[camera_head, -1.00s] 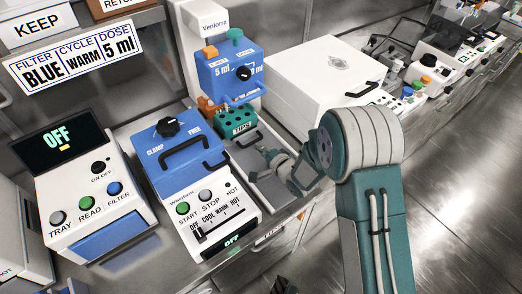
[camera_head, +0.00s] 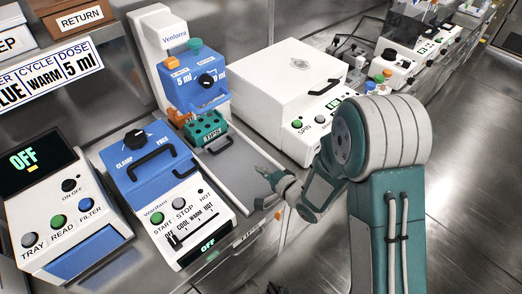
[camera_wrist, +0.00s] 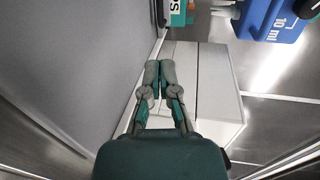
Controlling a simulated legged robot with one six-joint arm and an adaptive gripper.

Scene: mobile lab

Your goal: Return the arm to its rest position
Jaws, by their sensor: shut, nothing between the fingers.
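My arm stands at the right of the head view, with its large grey and teal joint high and the forearm folded down to the left. My gripper (camera_head: 268,172) is at the end of it, over the front of the bench near the green tip rack. In the wrist view my gripper (camera_wrist: 158,68) shows two teal fingers side by side, shut with nothing between them. Below the fingers lies a white panelled surface. No object is held.
A blue-topped shaker (camera_head: 150,165) and a white reader with a dark screen (camera_head: 38,157) stand at left. The Ventorra dispenser (camera_head: 196,82) stands behind the green tip rack (camera_head: 206,131). A white lidded machine (camera_head: 275,82) is behind my arm. Open floor (camera_head: 470,150) lies at right.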

